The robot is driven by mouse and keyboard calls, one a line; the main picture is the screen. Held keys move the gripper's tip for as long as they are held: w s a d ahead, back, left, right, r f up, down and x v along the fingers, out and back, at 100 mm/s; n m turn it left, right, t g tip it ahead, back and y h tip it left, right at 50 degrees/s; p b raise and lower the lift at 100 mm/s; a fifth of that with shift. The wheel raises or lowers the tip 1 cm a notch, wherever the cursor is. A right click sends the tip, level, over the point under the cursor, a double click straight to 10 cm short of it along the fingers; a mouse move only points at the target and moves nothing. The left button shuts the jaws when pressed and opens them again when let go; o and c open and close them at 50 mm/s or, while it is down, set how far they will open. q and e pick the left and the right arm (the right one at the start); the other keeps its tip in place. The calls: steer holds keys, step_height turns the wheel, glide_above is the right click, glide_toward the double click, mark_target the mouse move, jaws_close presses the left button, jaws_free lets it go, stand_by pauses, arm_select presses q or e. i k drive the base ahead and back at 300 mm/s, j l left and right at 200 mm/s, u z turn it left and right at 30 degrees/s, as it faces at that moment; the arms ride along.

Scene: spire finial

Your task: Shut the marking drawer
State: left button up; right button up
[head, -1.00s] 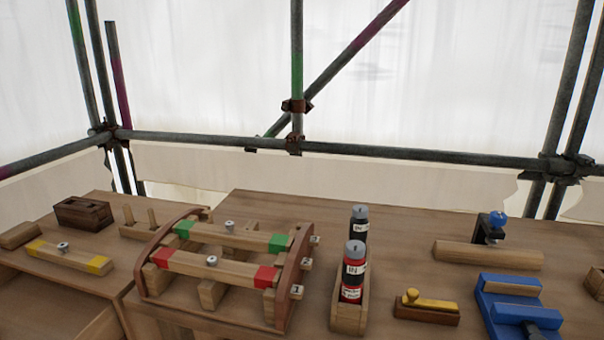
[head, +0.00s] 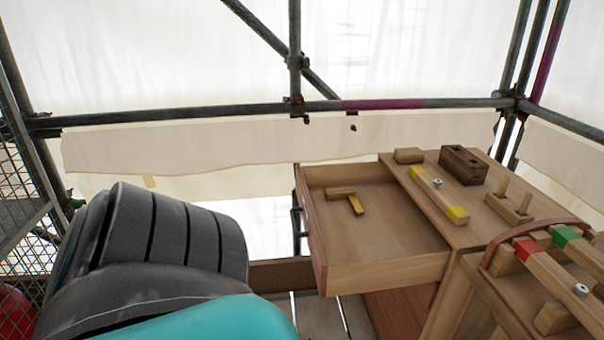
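The marking drawer (head: 385,272) stands open in the head view. It is pulled out toward the left from the wooden bench cabinet (head: 395,318). Its front panel (head: 309,229) faces left and carries a dark bar handle (head: 296,222), partly hidden by the panel. A small wooden T-shaped or square-like tool (head: 347,198) lies inside the drawer, on its floor. Neither gripper is in view, and nothing is seen touching the drawer or its handle.
A yellow-ended bar (head: 438,196), dark wooden block (head: 463,165) and pegged block (head: 509,207) stand on the bench top. A frame with red- and green-ended bars (head: 540,262) is at the right. A large dark grey and teal form close to me blocks the lower left.

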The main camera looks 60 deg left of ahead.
mark_target(393, 244)
steer(key=u, duration=2.05)
steer(key=i+j+z, duration=0.1)
steer(key=i, duration=0.3)
steer(key=i+j+z, duration=0.1)
steer(key=i, duration=0.35)
